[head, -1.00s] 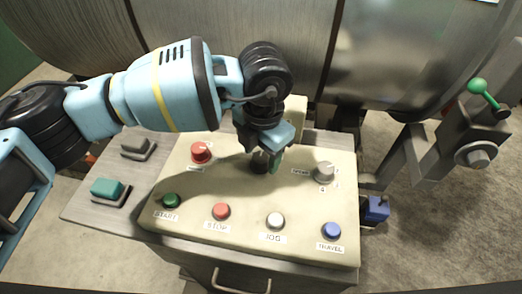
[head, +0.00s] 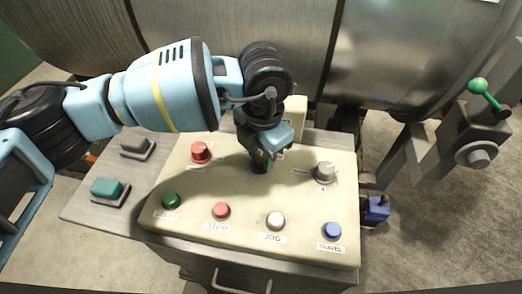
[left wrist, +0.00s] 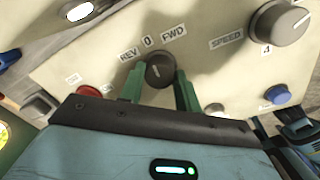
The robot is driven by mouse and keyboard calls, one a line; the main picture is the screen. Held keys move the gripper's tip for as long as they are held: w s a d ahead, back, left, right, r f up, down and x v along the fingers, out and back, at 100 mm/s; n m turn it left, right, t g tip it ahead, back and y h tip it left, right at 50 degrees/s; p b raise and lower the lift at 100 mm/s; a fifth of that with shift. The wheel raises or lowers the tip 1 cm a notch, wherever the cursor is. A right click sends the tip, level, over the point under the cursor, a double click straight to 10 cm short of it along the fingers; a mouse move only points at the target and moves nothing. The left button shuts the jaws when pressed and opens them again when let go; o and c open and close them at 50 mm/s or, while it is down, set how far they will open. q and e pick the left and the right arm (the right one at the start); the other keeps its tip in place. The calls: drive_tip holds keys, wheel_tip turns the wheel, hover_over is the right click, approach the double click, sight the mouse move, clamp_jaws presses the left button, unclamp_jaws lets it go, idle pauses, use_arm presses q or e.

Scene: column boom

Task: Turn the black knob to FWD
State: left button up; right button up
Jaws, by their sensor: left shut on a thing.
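The black knob (left wrist: 159,70) sits on the cream control panel below the labels REV (left wrist: 129,54), 0 (left wrist: 147,41) and FWD (left wrist: 174,33). A short pale mark shows on its face; I cannot tell surely which label it points to. My left gripper (left wrist: 159,88) is shut on the knob, one green finger on either side. In the head view my left gripper (head: 263,160) comes down on the panel from above and hides most of the knob and its labels.
On the panel (head: 240,190) are a red knob (head: 201,152), the grey SPEED knob (head: 325,171), and green (head: 171,200), red (head: 221,210), white (head: 275,220) and blue (head: 332,230) buttons. A green-tipped lever (head: 477,86) stands at right. Large metal cylinders stand behind.

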sight(261, 158)
use_arm(q)
drive_tip(key=m, duration=0.4)
drive_tip(key=shift+m+b, duration=0.3)
drive_tip(key=shift+b, duration=0.05)
drive_tip(key=shift+m+b, duration=0.35)
drive_tip(key=shift+m, duration=1.25)
drive_tip(key=o, duration=1)
drive_tip(key=shift+r, duration=0.1)
wheel_tip(261, 158, up, 8)
drive_tip(key=shift+s+f, duration=0.15)
